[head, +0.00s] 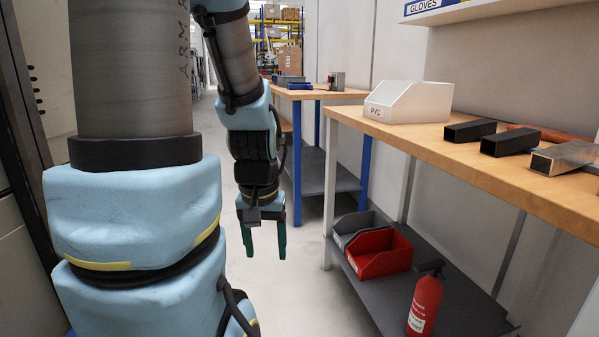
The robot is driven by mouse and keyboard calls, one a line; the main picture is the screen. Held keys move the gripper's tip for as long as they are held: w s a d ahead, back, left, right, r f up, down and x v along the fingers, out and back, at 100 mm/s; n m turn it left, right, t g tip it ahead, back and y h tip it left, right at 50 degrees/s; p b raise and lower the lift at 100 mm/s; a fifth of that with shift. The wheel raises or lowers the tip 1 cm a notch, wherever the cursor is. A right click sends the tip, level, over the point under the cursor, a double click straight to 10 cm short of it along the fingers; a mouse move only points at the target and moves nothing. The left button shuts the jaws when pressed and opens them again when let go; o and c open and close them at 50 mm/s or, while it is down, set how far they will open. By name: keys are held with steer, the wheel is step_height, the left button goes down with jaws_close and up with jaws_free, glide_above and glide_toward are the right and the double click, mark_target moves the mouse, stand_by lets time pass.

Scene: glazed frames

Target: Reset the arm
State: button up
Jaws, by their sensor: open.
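My arm fills the left and middle of the head view, with light blue joint covers and dark grey links. My gripper (264,243) hangs at the end of the arm, pointing down, with two dark green fingers. The fingers are apart and nothing is between them. The gripper is over the bare floor, left of the near workbench and clear of it.
A wooden workbench (480,172) on the right carries a white PVC bin (408,103) and metal profiles (505,139). Its lower shelf (455,299) holds a red bin (380,254), a grey bin (358,224) and a fire extinguisher (425,300). Another bench (318,95) stands behind.

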step_height(320, 180, up, 22)
steer(key=p, duration=2)
steer(key=shift+r, duration=0.2)
